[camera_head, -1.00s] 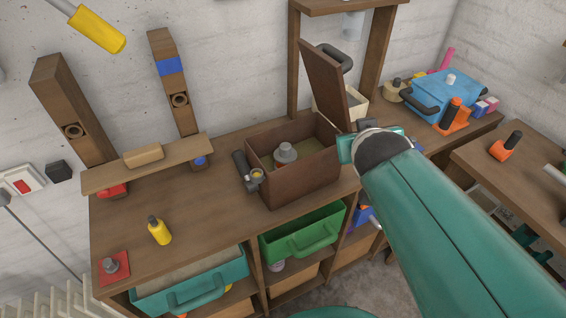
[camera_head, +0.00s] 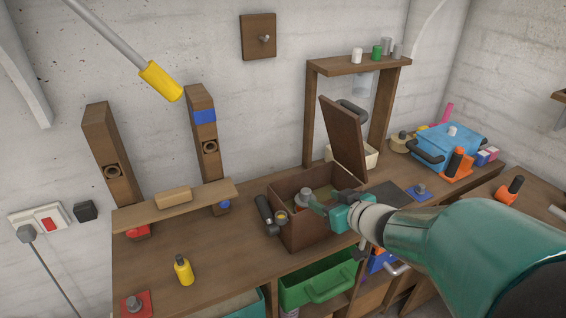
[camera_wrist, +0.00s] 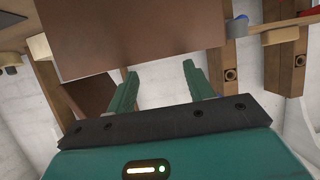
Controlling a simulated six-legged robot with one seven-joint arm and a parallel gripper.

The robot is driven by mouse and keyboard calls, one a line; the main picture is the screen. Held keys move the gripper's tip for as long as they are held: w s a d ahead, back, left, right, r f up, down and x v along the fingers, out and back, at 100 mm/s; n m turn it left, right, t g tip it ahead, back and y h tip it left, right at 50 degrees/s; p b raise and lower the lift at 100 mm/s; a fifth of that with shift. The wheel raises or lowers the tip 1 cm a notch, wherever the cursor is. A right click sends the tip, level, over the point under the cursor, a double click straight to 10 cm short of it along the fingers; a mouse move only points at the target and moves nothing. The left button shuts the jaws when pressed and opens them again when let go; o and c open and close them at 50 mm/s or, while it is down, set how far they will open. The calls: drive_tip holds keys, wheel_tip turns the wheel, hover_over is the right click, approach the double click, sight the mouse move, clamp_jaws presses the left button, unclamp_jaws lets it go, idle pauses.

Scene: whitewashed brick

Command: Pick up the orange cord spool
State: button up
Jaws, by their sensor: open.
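A brown wooden box (camera_head: 298,230) stands open on the bench, its lid (camera_head: 343,135) raised. Inside it sits a small piece with a grey knob (camera_head: 302,197); its lower part is mostly hidden, so I cannot tell if it is the orange cord spool. My gripper (camera_head: 316,204) is open over the box's right part, its fingers close to the grey knob. In the wrist view my open fingers (camera_wrist: 158,68) have nothing visible between them, and a brown wooden panel (camera_wrist: 130,38) fills the space ahead.
A dark cylindrical tool (camera_head: 264,214) lies against the box's left side. A yellow bottle (camera_head: 183,270) stands at left. Black-handled orange pieces (camera_head: 457,166) and a blue case (camera_head: 448,144) are at right. A green drawer (camera_head: 318,284) sits below.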

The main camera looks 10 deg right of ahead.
sight(310, 196)
drive_tip(key=x, duration=0.3)
drive_tip(key=shift+w, duration=0.15)
drive_tip(key=shift+f+x, duration=0.15)
drive_tip(key=shift+x, duration=1.15)
drive_tip(key=shift+f+x, duration=0.15)
drive_tip(key=shift+x, duration=1.1)
drive_tip(key=shift+s, duration=0.25)
clamp_jaws()
